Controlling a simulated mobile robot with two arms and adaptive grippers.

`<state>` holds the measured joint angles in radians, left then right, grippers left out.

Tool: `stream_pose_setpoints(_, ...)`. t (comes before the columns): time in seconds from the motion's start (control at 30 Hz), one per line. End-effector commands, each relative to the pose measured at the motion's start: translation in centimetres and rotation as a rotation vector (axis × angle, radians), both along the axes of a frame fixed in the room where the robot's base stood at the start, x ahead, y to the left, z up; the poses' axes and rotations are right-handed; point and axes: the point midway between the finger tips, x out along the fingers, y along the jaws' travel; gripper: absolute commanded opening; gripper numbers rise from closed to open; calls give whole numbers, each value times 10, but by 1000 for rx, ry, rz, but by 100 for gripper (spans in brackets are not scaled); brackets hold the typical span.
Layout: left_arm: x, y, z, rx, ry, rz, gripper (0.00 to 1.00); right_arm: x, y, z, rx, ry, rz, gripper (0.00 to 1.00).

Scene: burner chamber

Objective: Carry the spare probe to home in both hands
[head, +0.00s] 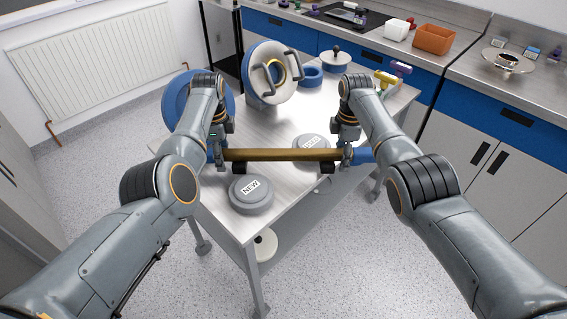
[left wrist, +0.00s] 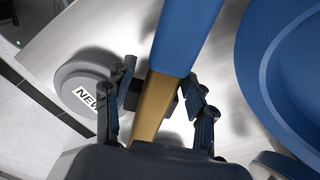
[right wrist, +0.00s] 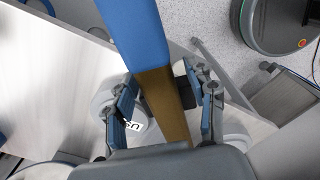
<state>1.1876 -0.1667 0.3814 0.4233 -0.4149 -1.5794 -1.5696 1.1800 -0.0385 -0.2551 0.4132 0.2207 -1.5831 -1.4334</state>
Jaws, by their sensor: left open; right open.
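The spare probe (head: 283,154) is a brass rod with blue ends, lying level across dark rests (head: 326,167) over the table's near side. My left gripper (head: 217,157) is open at its left end, with a finger on either side of the rod in the left wrist view (left wrist: 158,108). My right gripper (head: 347,157) is open at the right end, also straddling the rod (right wrist: 165,98). Gaps show beside the rod in both wrist views. A grey disc marked NEW (head: 252,203) sits in front of the probe; another marked disc (head: 311,142) is behind it. I cannot tell which spot is home.
A round flanged chamber door with handles (head: 264,100) and a large blue ring (head: 176,107) stand on the table (head: 250,128). Blue rings (head: 312,76) and a knobbed lid (head: 336,52) are farther back. A counter with an orange bin (head: 434,40) runs behind.

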Motion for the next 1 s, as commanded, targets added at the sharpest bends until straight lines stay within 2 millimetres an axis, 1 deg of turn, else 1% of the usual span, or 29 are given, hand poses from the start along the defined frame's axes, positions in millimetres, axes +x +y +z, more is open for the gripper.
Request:
stream_pose_setpoints(0.17,1,0,24,1,-5,0,55,0,0,0,0,0,0,55)
stream_pose_setpoints(0.4,1,0,76,0,-6,0,55,0,0,0,0,0,0,55)
stream_pose_setpoints(0.5,1,0,94,1,-4,0,55,0,0,0,0,0,0,55)
stream_pose_setpoints(0.6,1,0,107,1,-3,0,55,0,0,0,0,0,0,55)
stream_pose_setpoints(0.73,0,0,116,0,-1,-1,55,0,0,1,0,-1,0,55)
stream_pose_setpoints(0.83,0,0,118,0,-1,-1,55,1,0,7,1,-3,1,55)
stream_pose_setpoints(0.93,0,0,119,0,-1,0,55,1,0,22,1,-4,1,55)
stream_pose_setpoints(1.0,0,0,119,0,-1,0,55,1,0,36,1,-5,1,55)
